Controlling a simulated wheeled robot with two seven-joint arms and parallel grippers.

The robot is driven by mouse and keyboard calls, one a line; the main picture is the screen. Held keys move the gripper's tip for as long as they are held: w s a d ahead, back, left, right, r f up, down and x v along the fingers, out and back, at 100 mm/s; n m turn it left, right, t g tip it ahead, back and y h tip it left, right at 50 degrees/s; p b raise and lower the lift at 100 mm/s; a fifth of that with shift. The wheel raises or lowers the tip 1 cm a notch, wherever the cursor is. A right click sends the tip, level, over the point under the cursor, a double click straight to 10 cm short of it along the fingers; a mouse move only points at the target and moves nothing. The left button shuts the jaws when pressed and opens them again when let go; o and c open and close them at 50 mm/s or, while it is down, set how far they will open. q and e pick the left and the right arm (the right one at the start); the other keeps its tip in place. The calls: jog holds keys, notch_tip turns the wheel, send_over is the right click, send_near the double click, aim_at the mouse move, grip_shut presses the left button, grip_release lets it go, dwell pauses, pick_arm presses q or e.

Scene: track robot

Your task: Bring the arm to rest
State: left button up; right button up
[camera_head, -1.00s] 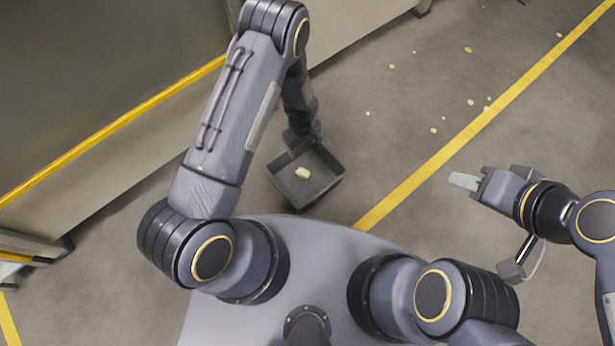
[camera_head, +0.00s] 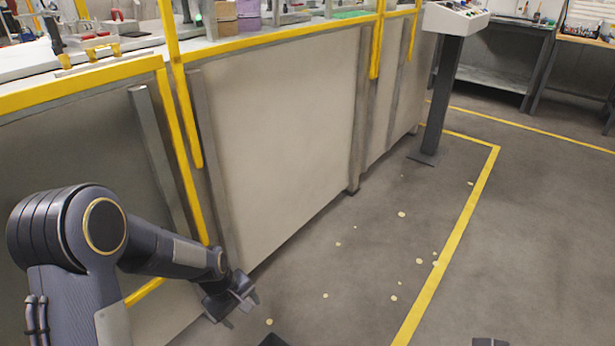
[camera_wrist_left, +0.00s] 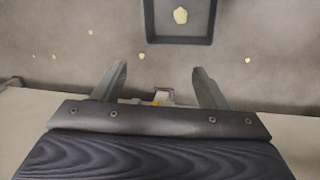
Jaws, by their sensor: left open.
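My left arm (camera_head: 165,250) comes in at the lower left of the head view, bent at the elbow, with its forearm pointing right and down. My left gripper (camera_head: 243,308) is open and empty, low beside the pale panelled side of the line. In the left wrist view its two fingers (camera_wrist_left: 160,70) stand wide apart with nothing between them. A dark square bin (camera_wrist_left: 148,22) lies beyond the fingertips, apart from them, with a pale yellowish piece (camera_wrist_left: 180,15) in it. Only a corner of the bin (camera_head: 272,341) shows in the head view.
The panelled station (camera_head: 285,140) with yellow rails (camera_head: 180,90) stands close along the left. Several pale chips (camera_head: 402,214) lie on the floor. A control pedestal (camera_head: 440,90) stands at the back. The floor right of the yellow line (camera_head: 450,250) is open.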

pick_arm(q)
jog(key=s+a+r+m+t+h, duration=0.15)
jog(key=s+r, duration=0.25)
jog(key=r, duration=0.4)
jog(key=s+a+r+m+t, duration=0.1)
jog(key=s+a+r, duration=0.1)
jog(key=s+r, duration=0.35)
jog(key=s+r+m+t, duration=0.2)
jog(key=s+r+m, duration=0.4)
jog(key=s, duration=0.7)
notch_tip(320, 180, up, 31)
jog(key=n+p, duration=0.1)
jog(key=p, duration=2.9)
jog(key=shift+a+r, duration=0.15)
jog(key=shift+a, duration=0.2)
